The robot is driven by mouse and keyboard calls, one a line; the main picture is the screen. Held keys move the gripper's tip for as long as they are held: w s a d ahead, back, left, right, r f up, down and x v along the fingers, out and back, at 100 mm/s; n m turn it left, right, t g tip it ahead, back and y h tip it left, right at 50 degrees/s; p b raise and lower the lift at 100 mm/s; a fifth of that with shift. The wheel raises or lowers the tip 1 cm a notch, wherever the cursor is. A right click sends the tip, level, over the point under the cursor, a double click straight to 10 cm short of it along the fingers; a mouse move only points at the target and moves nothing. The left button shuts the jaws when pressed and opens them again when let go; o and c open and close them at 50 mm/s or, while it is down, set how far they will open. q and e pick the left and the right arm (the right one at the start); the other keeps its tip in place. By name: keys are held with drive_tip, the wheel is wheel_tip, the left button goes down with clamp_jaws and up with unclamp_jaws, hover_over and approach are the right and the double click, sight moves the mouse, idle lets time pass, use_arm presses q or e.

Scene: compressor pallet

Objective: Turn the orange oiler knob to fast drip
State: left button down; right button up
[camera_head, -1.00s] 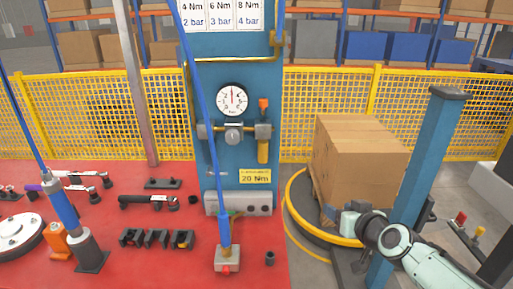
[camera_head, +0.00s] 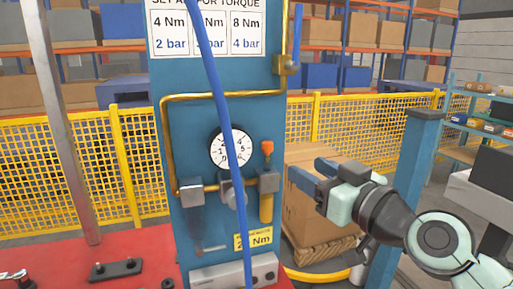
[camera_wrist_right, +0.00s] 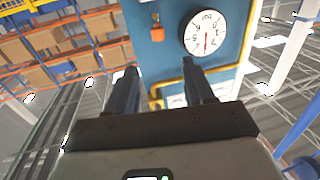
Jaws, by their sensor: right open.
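The orange oiler knob (camera_head: 267,148) sits on top of a brass oiler (camera_head: 267,207) on the blue panel (camera_head: 207,82), just right of the white pressure gauge (camera_head: 231,149). My right gripper (camera_head: 308,173) is open and empty, right of the knob and slightly lower in the head view, apart from it. In the right wrist view the knob (camera_wrist_right: 157,34) appears upside down, beyond the gap between the open fingers (camera_wrist_right: 160,80). The gauge (camera_wrist_right: 205,32) is beside it there. My left gripper is not in view.
A brass pipe (camera_head: 220,95) runs above the gauge. A cardboard box (camera_head: 305,215) stands behind my right gripper, and a blue post (camera_head: 410,165) stands behind my right arm.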

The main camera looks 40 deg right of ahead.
sight(272, 146)
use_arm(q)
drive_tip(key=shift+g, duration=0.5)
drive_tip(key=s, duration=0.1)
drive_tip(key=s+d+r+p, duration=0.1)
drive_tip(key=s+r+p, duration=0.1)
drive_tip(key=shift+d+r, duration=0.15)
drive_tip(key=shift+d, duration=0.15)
use_arm(e)
drive_tip(key=w, duration=0.4)
drive_tip(key=w+d, duration=0.1)
drive_tip(key=w, duration=0.8)
drive_tip(key=shift+d, duration=0.3)
drive_tip(key=shift+s, duration=0.1)
clamp_jaws()
drive_tip(key=n+y+b, duration=0.1)
drive_tip(key=b, duration=0.1)
drive_tip(key=n+y+b, duration=0.1)
drive_tip(key=y+b, duration=0.1)
drive_tip(key=shift+d+f, duration=0.15)
drive_tip(key=shift+d, duration=0.1)
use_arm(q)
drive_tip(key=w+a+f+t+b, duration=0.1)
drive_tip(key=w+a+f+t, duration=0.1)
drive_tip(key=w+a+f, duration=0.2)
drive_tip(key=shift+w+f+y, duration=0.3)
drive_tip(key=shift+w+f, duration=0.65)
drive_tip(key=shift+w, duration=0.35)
use_arm(e)
drive_tip(key=shift+n+y, duration=0.6)
drive_tip(key=shift+y, duration=0.4)
